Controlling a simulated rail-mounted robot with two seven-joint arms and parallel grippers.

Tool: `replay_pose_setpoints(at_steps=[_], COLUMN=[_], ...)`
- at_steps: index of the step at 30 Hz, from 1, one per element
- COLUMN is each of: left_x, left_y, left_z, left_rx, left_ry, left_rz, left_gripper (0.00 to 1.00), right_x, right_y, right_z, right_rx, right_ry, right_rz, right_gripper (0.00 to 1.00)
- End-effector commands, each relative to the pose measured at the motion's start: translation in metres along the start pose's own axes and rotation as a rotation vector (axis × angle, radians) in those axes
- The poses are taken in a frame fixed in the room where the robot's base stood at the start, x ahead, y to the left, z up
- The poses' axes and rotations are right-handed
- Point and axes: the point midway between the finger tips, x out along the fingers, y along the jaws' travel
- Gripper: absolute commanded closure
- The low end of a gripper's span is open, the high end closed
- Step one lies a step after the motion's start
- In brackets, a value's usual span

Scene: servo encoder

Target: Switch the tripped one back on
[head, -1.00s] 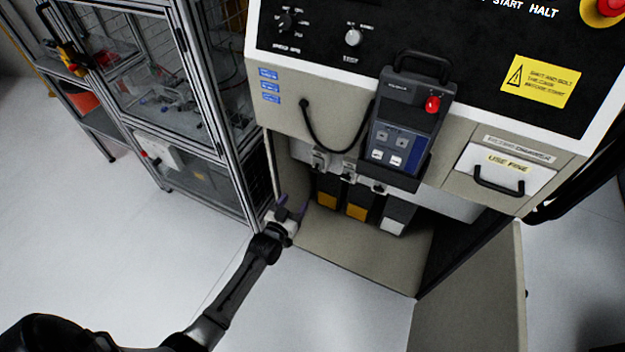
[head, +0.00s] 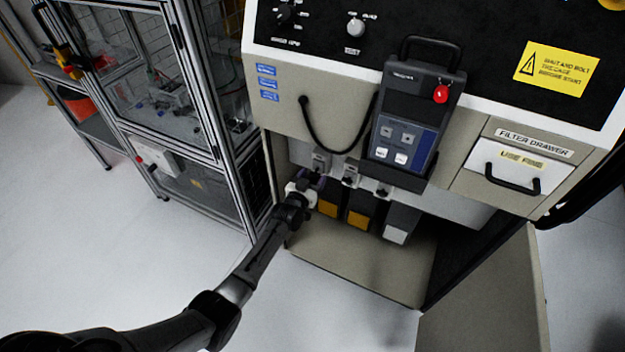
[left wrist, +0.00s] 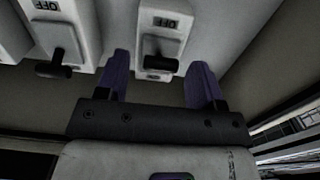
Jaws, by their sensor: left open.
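Three switches sit in a row inside the open cabinet: the left one (head: 319,163), the middle one (head: 350,178) and the right one (head: 383,190). My left gripper (head: 309,181) is at the left one, open. In the left wrist view, its purple fingers (left wrist: 159,60) stand either side of a switch with a black lever (left wrist: 160,48); contact cannot be told. "OFF" shows upside down on its plate, and another marking shows past the lever. The neighbouring switch's lever (left wrist: 55,66) sits nearer the plate end away from "OFF". My right gripper is out of view.
A control pendant (head: 403,130) with a looped cable hangs in front of the panel above the switches. Yellow and white-fronted blocks (head: 358,218) stand below them. The cabinet door (head: 490,300) is open at right. A framed cage (head: 205,100) stands at left.

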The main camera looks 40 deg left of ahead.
Motion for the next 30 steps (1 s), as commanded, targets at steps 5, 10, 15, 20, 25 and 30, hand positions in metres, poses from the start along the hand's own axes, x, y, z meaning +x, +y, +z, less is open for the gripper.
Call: replay_pose_setpoints(at_steps=[5, 10, 15, 20, 25, 30], left_x=[0.0022, 0.0021, 0.0020, 0.0019, 0.0019, 0.0019], left_y=[-0.0001, -0.0001, -0.0002, -0.0002, -0.0002, -0.0002], left_z=[-0.0001, -0.0003, -0.0003, -0.0002, -0.0002, -0.0024], left_rx=[0.000, 0.000, 0.000, 0.000, 0.000, 0.000], left_ry=[0.000, 0.000, 0.000, 0.000, 0.000, -0.007], left_rz=[0.000, 0.000, 0.000, 0.000, 0.000, 0.000], left_gripper=[0.38, 0.38, 0.55, 0.70, 0.86, 0.88], right_x=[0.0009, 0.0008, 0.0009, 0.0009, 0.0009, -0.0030], right_y=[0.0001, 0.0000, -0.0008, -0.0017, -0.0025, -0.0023], right_z=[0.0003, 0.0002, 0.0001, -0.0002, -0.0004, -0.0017], right_rx=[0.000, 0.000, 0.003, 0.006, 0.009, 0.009], right_ry=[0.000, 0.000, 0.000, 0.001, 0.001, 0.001], right_rz=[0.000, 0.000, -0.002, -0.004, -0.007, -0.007], right_gripper=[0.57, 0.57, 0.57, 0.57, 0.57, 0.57])
